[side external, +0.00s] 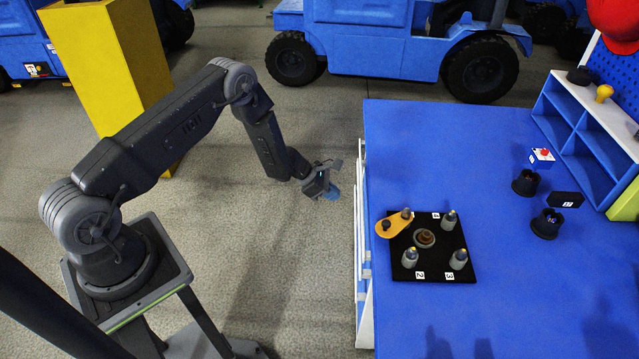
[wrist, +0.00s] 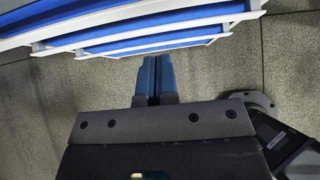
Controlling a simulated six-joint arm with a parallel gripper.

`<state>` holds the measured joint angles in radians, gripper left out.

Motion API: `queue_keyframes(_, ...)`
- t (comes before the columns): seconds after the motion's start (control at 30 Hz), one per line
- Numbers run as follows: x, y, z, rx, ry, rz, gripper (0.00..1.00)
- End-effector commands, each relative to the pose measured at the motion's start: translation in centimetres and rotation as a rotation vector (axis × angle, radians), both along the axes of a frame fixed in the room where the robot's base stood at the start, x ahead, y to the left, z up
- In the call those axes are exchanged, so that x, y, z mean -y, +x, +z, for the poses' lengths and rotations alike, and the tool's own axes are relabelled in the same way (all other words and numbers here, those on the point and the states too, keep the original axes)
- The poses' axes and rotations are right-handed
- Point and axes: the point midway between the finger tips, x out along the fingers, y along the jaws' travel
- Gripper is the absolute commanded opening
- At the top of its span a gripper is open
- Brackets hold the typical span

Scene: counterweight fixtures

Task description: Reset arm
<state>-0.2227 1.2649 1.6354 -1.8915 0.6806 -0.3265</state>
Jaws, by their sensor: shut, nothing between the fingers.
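My gripper (side external: 331,193) hangs over the floor, just left of the blue table's edge in the side external view. In the wrist view its blue fingers (wrist: 155,80) are together, with nothing between them. My arm reaches out from its stand at the left, bent at the elbow. The black fixture plate (side external: 432,270) lies on the table to the right of my gripper, well apart from it. An orange lever piece (side external: 393,223) sits at the plate's far left corner. Several grey pegs stand on the plate around a brown round part (side external: 424,238).
The blue table (side external: 520,310) has a white slatted side (side external: 361,240) close to my gripper. On the table are two black cups (side external: 525,182) (side external: 547,223), a small red-button box (side external: 542,157) and a shelf (side external: 590,125). A yellow column (side external: 110,70) stands behind my arm.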

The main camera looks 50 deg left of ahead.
Motion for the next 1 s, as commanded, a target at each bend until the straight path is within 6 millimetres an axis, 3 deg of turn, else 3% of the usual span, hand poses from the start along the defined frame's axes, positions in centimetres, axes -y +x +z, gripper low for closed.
queue_keyframes(0.23,-2.3,-2.3,3.2,0.0,0.0,0.001,0.0)
queue_keyframes(0.47,-2.6,-2.7,5.2,0.016,0.009,-0.028,0.0)
queue_keyframes(0.57,-1.6,-2.2,8.4,0.068,0.039,-0.115,0.0)
queue_keyframes(0.73,2.1,-2.4,17.3,0.212,0.147,-0.392,0.0)
queue_keyframes(0.87,4.9,-4.3,23.8,0.321,0.253,-0.622,0.0)
queue_keyframes(1.0,7.6,-7.6,29.7,0.426,0.383,-0.862,0.0)
